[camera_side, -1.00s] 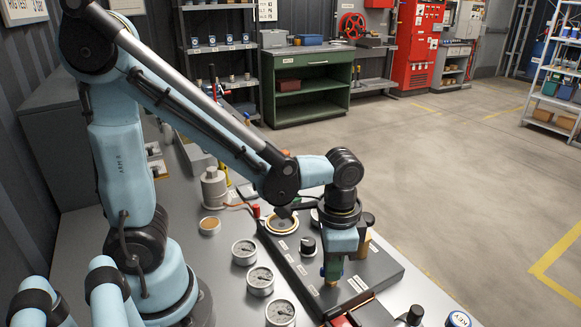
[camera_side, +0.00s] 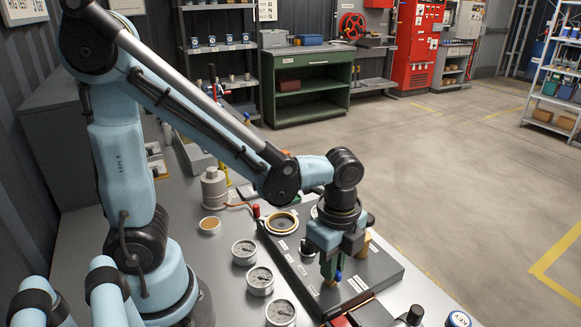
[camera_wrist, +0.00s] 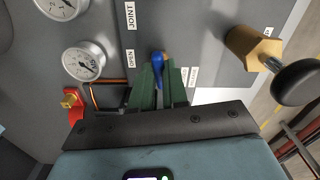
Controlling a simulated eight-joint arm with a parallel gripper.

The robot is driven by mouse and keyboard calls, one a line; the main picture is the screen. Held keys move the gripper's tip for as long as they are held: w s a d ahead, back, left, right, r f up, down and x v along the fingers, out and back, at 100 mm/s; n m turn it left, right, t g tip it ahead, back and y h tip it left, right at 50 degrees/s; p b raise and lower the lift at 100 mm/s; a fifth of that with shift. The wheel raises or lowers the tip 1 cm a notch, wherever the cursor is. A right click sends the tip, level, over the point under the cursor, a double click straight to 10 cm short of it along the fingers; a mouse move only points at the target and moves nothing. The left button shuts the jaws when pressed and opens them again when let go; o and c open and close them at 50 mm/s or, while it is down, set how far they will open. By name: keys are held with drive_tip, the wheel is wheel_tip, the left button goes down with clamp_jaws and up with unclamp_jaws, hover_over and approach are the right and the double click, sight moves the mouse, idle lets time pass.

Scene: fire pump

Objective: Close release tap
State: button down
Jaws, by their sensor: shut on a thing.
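My gripper (camera_side: 331,268) points straight down over the dark panel (camera_side: 385,268), with green finger pads low near its surface. In the wrist view, the pads (camera_wrist: 158,90) are shut on the blue-tipped tap lever (camera_wrist: 157,57). The lever's blue end sticks out beyond the pads, towards the top of the picture. It also shows in the side view, just right of the pads (camera_side: 339,276). The tap body is mostly hidden by the fingers. Small white labels lie on both sides of the lever.
A brass fitting with a black knob (camera_wrist: 262,55) stands right of my gripper in the wrist view. Round gauges (camera_side: 260,281) line the left of the panel. A ring-shaped port (camera_side: 282,222) is behind. A red clip (camera_wrist: 72,103) sits at the wrist view's left.

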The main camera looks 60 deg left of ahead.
drive_tip(key=shift+m, duration=1.1)
drive_tip(key=c, duration=1.1)
unclamp_jaws()
drive_tip(key=shift+c, duration=0.2)
wheel_tip(320, 180, up, 12)
